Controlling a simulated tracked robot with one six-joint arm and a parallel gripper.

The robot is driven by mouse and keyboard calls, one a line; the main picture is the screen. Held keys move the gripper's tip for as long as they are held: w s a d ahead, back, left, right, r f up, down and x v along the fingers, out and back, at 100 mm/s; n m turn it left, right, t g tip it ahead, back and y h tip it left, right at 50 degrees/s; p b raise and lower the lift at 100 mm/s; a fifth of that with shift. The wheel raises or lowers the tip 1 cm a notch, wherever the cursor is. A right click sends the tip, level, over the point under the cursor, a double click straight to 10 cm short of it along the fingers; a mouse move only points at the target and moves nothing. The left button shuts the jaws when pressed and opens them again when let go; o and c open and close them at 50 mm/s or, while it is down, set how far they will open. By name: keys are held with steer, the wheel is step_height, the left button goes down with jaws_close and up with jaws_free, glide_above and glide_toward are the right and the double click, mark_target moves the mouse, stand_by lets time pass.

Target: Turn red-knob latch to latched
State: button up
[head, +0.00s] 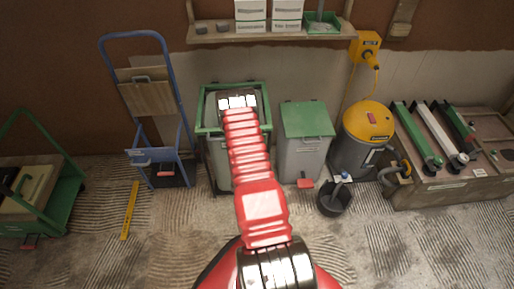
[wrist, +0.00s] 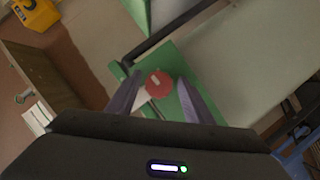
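The latch's red knob (wrist: 158,84) shows in the wrist view, round with a pale mark on its face. It sits on a green frame part (wrist: 172,62), with a pale piece beside it at lower left. My gripper (wrist: 156,94) has its two dark fingers apart, one on each side of the knob. I cannot tell whether either finger touches it. In the head view my red arm reaches to the green-framed bin (head: 207,127). The knob and my fingers are hidden there behind my arm. The latch's position is not clear.
A green-lidded grey bin (head: 305,148) stands just right, then a yellow-topped vacuum (head: 367,122). A blue hand truck (head: 179,100) stands left. A wall shelf (head: 270,37) hangs above. A black bucket (head: 334,199) and yellow level (head: 130,210) are on the floor.

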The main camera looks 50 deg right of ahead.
steer(key=shift+s, duration=0.1)
steer(key=shift+s+a+r, duration=0.1)
steer(key=shift+s+a, duration=0.05)
steer(key=shift+a, duration=0.2)
steer(key=v, duration=1.3)
